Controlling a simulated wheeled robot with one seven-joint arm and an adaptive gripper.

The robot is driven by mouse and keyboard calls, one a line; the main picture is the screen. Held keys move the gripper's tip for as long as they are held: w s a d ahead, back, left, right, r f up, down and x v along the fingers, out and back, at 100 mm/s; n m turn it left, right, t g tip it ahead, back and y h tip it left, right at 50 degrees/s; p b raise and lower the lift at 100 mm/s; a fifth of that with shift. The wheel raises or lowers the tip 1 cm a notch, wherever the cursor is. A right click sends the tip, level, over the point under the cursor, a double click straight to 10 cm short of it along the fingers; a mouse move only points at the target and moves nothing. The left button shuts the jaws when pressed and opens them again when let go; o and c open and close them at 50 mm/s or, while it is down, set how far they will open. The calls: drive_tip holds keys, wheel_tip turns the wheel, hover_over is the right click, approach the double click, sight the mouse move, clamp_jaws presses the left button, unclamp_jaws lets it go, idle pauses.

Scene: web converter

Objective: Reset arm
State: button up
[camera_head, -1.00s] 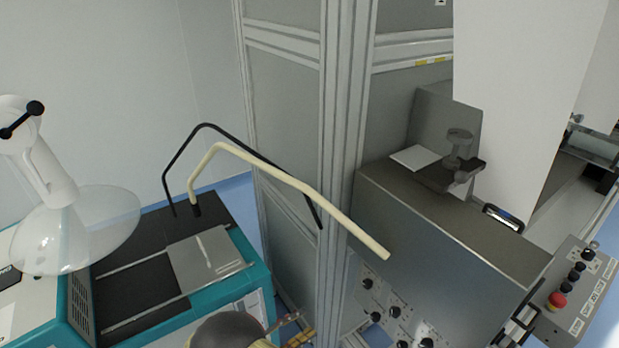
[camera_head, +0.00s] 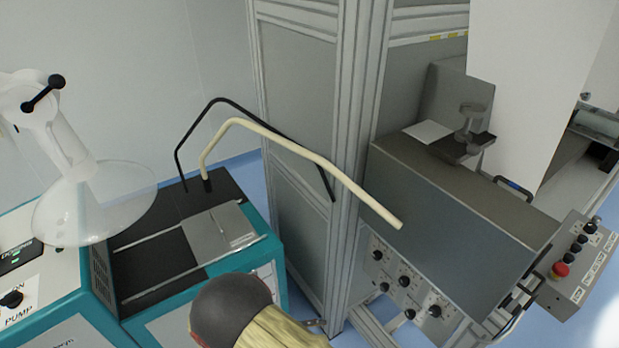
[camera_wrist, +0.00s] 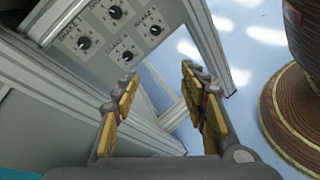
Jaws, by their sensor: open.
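My gripper (camera_wrist: 158,76) shows in the wrist view with its two yellow-padded fingers apart. Nothing is between them. Behind the fingers are a grey metal frame, a panel with black knobs (camera_wrist: 115,12) and blue floor. In the head view, part of my arm, with a dark rounded cap and a yellowish link, shows at the bottom centre. The gripper's fingers cannot be made out there.
A teal machine (camera_head: 268,262) with a black top stands at left. Cream (camera_head: 300,160) and black bent bars rise from it. A clear domed lamp (camera_head: 95,205) overhangs it. A grey cabinet (camera_head: 450,245), knob panel and control box (camera_head: 583,262) stand at right.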

drive_tip(key=s+d+r+m+y, duration=0.3)
drive_tip(key=d+r+m+y, duration=0.1)
drive_tip(key=r, duration=0.9)
drive_tip(key=s+d+r+m+y+p, duration=0.1)
drive_tip(key=s+d+r+m+y, duration=0.3)
drive_tip(key=r, duration=0.8)
drive_tip(key=s+d+r+m+t+y+p, duration=0.1)
drive_tip(key=s+d+r+m+y, duration=0.2)
drive_tip(key=r, duration=1)
drive_tip(key=d+m+y, duration=0.2)
drive_tip(key=d+m, duration=0.2)
drive_tip(key=d, duration=0.1)
drive_tip(key=shift+s+d+r+y, duration=0.3)
drive_tip(key=shift+s+d+r, duration=0.05)
drive_tip(key=shift+s+d, duration=0.05)
